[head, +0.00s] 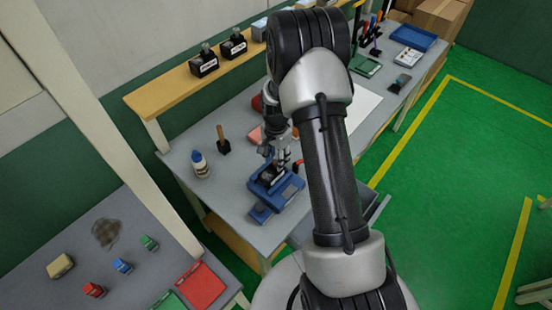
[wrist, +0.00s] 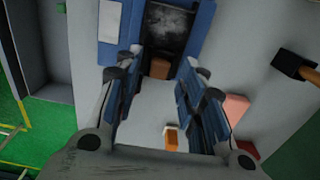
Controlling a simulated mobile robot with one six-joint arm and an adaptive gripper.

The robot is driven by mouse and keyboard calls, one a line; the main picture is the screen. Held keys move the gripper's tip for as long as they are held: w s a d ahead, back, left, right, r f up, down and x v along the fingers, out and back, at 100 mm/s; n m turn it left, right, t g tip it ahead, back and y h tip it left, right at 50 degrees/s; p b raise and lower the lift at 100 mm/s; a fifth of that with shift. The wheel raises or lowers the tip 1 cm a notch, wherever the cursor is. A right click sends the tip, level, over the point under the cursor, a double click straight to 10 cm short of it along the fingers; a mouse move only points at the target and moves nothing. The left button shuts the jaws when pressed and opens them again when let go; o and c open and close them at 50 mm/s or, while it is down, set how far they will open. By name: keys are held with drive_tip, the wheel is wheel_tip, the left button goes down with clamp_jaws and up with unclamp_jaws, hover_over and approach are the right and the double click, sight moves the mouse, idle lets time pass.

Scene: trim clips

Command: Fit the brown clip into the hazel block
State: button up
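My gripper (head: 279,150) is over the blue fixture (head: 288,195) on the workbench, pointing down. In the wrist view its two fingers (wrist: 160,62) are apart, with gaps on both sides of a small brown piece (wrist: 159,70). That piece shows at the near edge of the dark plate in the blue fixture (wrist: 204,25). I cannot tell whether it is the brown clip or the hazel block. A small orange-brown piece with a white end (wrist: 171,140) shows lower between the fingers. My arm and gripper hide part of the fixture in the head view.
A white bottle with a blue cap (head: 200,164) and a brown-handled tool (head: 222,140) stand left of the fixture. A salmon block (wrist: 236,108) lies nearby. A side table (head: 122,232) at lower left holds small coloured blocks.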

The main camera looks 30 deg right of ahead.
drive_tip(key=s+a+r+n+t, duration=0.1)
drive_tip(key=a+r, duration=0.1)
drive_tip(key=r, duration=0.8)
drive_tip(key=s+a+r+n, duration=0.2)
drive_tip(key=r, duration=0.9)
drive_tip(key=s+a+r+n+t, duration=0.1)
drive_tip(key=s+a+r+n, duration=0.2)
drive_tip(key=s, duration=0.4)
drive_tip(key=s+a+r+n+t, duration=0.1)
drive_tip(key=s+a+r+n, duration=0.2)
drive_tip(key=s, duration=0.5)
drive_tip(key=s+a+r+n+t, duration=0.1)
drive_tip(key=s+a+r+n, duration=0.3)
drive_tip(key=s, duration=0.4)
wheel_tip(320, 180, up, 2)
drive_tip(key=shift+r+n+t, duration=0.25)
drive_tip(key=shift+n+t, duration=0.05)
drive_tip(key=shift+n, duration=0.2)
drive_tip(key=shift+a, duration=0.1)
